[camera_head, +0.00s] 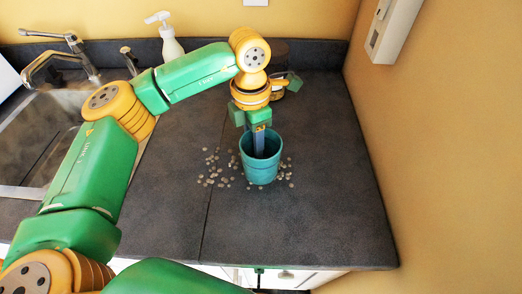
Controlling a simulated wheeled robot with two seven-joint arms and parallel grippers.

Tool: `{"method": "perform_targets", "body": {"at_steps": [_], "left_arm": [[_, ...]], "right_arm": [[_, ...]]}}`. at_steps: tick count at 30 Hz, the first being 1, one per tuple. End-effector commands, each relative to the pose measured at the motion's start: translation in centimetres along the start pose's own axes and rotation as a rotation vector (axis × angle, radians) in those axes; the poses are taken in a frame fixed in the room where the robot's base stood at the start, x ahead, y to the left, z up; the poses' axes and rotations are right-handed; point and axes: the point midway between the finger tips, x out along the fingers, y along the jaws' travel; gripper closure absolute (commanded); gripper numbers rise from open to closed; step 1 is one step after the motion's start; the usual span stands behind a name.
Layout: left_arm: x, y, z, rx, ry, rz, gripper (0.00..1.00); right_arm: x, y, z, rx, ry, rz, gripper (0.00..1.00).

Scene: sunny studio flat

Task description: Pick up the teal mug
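The teal mug (261,172) stands upright on the dark grey counter (320,210), right of the sink. No handle shows on its visible side. My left gripper (259,145) comes down from above, with a dark finger reaching to the mug's mouth and partly hidden by its near wall. The second finger does not show clearly, so I cannot tell whether the gripper is open or shut, or whether it touches the mug. My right gripper is not in view.
Several small pale pebbles (215,170) lie scattered around the mug. A steel sink (40,135) with a tap (60,50) is at left. A white pump bottle (170,45) stands at the back. A yellow wall bounds the right. The front right counter is clear.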

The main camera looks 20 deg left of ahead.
Motion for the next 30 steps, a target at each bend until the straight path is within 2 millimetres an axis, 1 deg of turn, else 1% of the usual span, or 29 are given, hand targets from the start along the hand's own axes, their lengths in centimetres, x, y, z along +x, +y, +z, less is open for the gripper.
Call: {"method": "perform_targets", "body": {"at_steps": [3,8,9,11,12,13,30], "left_arm": [[1.02,-0.04,-0.03,0.001,0.000,-0.001,0.60],[1.14,-0.03,-0.01,0.001,-0.001,0.000,0.60],[1.13,-0.03,-0.01,0.001,-0.001,0.000,0.66],[1.12,-0.02,-0.01,0.000,-0.001,0.000,0.82],[1.12,-0.02,-0.01,0.000,-0.001,0.000,0.93],[1.12,-0.02,-0.01,0.000,-0.001,0.000,1.00],[1.08,-0.02,-0.01,0.000,-0.001,0.000,1.00]], "right_arm": [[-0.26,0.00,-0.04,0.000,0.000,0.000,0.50],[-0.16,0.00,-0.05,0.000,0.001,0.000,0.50],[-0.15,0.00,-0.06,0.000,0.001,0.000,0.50],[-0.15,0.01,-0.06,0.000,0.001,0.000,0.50],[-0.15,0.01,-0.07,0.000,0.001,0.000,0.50],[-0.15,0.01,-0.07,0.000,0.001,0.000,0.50],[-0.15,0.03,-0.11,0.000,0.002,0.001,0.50]]}}
